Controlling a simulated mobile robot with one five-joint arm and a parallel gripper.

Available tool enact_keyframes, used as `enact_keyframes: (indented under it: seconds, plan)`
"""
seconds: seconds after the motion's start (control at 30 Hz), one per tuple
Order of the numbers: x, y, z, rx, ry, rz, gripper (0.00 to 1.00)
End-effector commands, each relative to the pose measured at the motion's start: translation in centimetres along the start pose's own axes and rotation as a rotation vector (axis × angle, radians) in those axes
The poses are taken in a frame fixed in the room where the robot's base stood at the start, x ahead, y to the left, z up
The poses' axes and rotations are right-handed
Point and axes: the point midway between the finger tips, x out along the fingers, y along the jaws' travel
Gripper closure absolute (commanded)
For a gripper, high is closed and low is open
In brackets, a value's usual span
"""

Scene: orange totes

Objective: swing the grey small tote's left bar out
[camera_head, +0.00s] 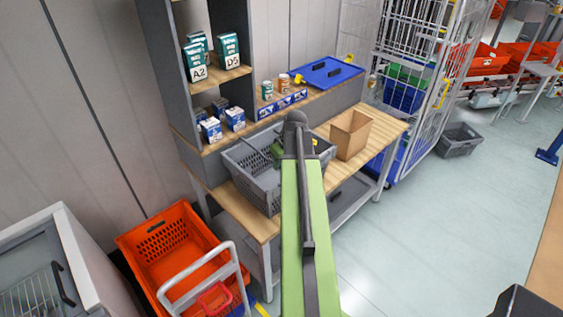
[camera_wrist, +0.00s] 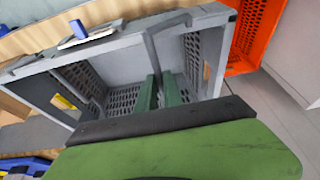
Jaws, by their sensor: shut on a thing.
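The grey small tote (camera_head: 262,190) stands on the wooden bench, and its perforated inside and rim (camera_wrist: 213,20) fill the middle of the wrist view. A thin grey bar (camera_head: 257,148) slants over the tote's opening from its left part toward my gripper. In the wrist view the bar (camera_wrist: 151,48) runs from the rim down to between the green fingers. My gripper (camera_head: 277,152) is over the tote, partly hidden by my arm. Its fingers (camera_wrist: 160,92) are shut on the bar. The tote's right side is partly hidden by my arm in the head view.
A cardboard box (camera_head: 350,135) stands on the bench right of the tote. A shelf (camera_head: 152,70) with cartons rises behind, and a blue lid (camera_head: 328,73) lies at the back. An orange tote (camera_head: 150,245) and a handled cart (camera_head: 205,275) are at lower left.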

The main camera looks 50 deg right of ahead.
Motion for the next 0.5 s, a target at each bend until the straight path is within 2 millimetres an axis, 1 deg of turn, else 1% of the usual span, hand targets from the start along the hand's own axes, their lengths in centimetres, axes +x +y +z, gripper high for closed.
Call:
enact_keyframes:
  seconds: [0.23,0.43,0.5]
  plan:
    - [-0.1,-0.2,0.0,-0.001,-0.001,-0.002,0.97]
    - [-1.5,-1.3,-0.5,-0.003,-0.001,-0.003,0.97]
    - [-1.7,-1.6,-0.6,-0.002,-0.001,-0.002,0.97]
